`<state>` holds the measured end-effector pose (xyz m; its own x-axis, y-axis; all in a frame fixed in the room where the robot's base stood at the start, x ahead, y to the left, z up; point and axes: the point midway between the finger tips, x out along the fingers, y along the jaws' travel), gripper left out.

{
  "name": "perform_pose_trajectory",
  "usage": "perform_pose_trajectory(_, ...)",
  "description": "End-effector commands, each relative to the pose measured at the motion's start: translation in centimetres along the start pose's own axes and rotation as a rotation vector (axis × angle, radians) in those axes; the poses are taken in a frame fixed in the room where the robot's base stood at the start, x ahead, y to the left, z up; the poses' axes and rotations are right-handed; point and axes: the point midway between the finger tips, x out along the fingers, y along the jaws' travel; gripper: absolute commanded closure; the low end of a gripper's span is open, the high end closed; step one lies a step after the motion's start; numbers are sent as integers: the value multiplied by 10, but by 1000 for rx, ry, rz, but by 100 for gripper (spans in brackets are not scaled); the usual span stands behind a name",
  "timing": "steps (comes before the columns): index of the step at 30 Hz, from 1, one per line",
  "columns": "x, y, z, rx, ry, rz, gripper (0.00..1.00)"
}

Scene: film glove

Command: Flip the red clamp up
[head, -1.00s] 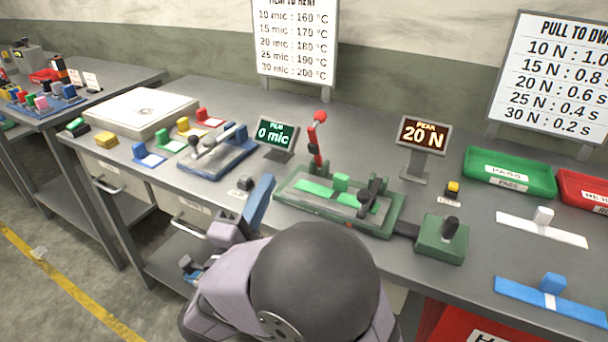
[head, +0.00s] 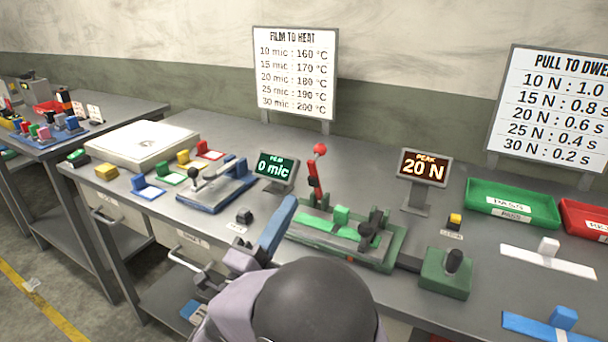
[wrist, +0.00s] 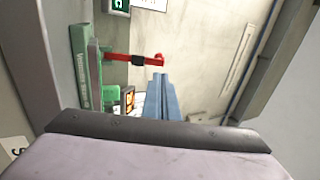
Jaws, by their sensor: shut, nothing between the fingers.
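The red clamp (head: 314,178) is a lever with a round red knob on top. In the head view it stands upright at the back left of the green fixture (head: 380,258). It also shows in the wrist view (wrist: 138,58), lying across the picture beyond my fingers. My gripper (head: 291,201) has blue fingers, which are shut and empty. In the head view the tips are just left of the fixture's left end and below the clamp. In the wrist view the fingertips (wrist: 159,76) appear close to the knob, but contact cannot be told.
The film display (head: 276,167) stands left of the clamp, and the peak display (head: 424,168) to its right. A small black button block (head: 245,216) is left of my fingers. A green joystick box (head: 447,272) sits right of the fixture.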

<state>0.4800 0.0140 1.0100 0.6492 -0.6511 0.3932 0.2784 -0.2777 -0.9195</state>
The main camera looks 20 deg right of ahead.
Motion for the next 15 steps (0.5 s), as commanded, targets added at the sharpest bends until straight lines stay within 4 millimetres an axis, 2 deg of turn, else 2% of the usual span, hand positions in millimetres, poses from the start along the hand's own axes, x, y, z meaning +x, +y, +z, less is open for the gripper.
perform_pose_trajectory(1,12,-2,-1,-2,5,0,100)
perform_pose_trajectory(6,42,-2,-1,-2,4,0,100)
perform_pose_trajectory(15,74,-1,0,-1,1,0,100)
